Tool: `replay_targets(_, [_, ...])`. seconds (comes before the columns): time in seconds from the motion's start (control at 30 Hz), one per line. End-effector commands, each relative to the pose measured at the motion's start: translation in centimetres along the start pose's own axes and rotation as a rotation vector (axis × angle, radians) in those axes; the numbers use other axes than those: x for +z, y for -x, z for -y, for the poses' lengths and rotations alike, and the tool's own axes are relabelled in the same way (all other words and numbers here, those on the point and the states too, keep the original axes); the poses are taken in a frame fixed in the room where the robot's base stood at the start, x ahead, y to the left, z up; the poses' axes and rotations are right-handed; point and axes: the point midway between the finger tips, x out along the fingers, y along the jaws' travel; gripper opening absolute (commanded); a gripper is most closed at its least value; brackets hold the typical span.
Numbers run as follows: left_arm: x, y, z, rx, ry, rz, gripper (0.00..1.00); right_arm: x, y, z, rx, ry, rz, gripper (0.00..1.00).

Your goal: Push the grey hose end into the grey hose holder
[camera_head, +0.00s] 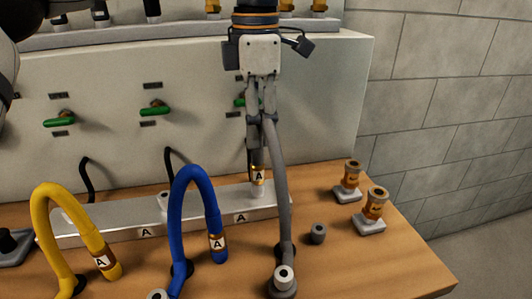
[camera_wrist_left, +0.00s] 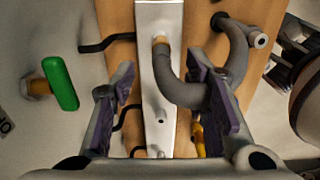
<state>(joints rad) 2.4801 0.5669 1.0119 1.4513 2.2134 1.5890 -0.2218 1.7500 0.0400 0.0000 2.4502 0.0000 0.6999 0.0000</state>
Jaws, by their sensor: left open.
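The grey hose (camera_head: 280,170) rises from its base on the table and bends over at the top. Its end (camera_head: 258,174), with a brass band and an A label, points down at the grey hose holder (camera_head: 259,190) on the right part of the pale rail. The end meets the holder; I cannot tell how deep it sits. The left wrist view shows the hose (camera_wrist_left: 180,92) curving to the rail. My left gripper (camera_head: 260,118) points down over the hose bend, open, with the hose between its fingers (camera_wrist_left: 162,95), closer to the right finger there. My right gripper is not in view.
A blue hose (camera_head: 186,190) and a yellow hose (camera_head: 45,215) arch up left of the grey one. Two brass fittings (camera_head: 375,203) stand at the right. Green-handled valves (camera_head: 155,107) line the panel behind. A small grey cap (camera_head: 318,232) sits on the table.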

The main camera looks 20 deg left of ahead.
Motion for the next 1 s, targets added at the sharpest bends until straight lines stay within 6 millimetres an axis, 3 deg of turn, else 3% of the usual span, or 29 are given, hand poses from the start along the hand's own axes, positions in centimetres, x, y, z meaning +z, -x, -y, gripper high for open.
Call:
replay_targets(0.27, [0.0,-0.5,0.0,0.000,0.000,-0.002,0.42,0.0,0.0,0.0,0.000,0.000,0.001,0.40])
replay_targets(0.7, [-0.1,-6.6,0.0,-0.001,0.000,-0.003,0.42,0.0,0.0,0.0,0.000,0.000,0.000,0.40])
replay_targets(1.0, [0.0,-8.9,0.0,0.001,0.000,-0.001,0.42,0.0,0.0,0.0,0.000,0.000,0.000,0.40])
